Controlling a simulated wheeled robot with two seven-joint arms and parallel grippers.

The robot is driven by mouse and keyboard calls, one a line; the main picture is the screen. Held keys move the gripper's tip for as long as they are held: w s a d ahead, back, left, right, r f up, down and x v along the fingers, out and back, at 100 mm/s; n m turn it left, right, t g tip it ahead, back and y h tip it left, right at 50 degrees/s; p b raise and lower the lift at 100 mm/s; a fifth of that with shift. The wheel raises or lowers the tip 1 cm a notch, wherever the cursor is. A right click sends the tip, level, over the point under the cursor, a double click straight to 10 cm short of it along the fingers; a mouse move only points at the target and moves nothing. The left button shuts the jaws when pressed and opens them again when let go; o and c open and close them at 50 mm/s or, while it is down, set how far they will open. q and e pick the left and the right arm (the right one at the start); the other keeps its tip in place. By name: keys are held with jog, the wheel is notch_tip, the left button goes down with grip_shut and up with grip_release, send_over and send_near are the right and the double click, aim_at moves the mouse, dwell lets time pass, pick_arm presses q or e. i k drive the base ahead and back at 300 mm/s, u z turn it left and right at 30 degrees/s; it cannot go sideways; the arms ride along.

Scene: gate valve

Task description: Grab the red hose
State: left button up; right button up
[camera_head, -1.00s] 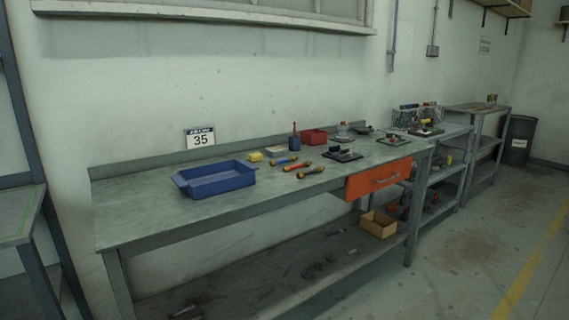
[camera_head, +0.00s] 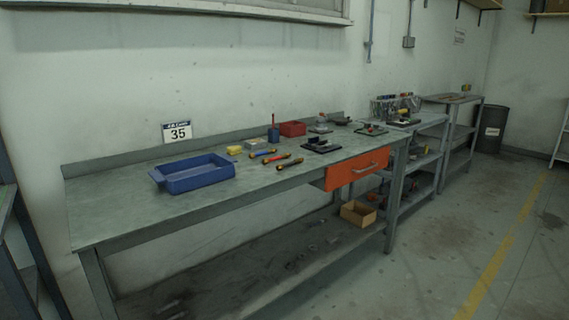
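I cannot make out a red hose anywhere in the head view. The red things that show on the workbench (camera_head: 120,208) are a small red box (camera_head: 292,129) near the wall and a thin red upright piece in a blue holder (camera_head: 273,134). Small reddish items lie on the shelves of the rack (camera_head: 411,187) at the right, too small to identify. Neither of my grippers is in view.
A blue tray (camera_head: 158,179) and several screwdrivers (camera_head: 290,163) lie on the bench. An orange drawer (camera_head: 357,169) hangs under its right end, and an open cardboard box (camera_head: 358,214) is on its lower shelf. A dark bin (camera_head: 490,130) stands far right. The floor (camera_head: 450,235) at right is clear.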

aim_at(266, 161)
jog(key=z, duration=0.3)
jog(key=k, duration=0.8)
jog(key=z, duration=1.3)
jog(key=i, duration=0.5)
jog(key=u, duration=0.55)
jog(key=i, duration=1.85)
jog(key=u, duration=0.85)
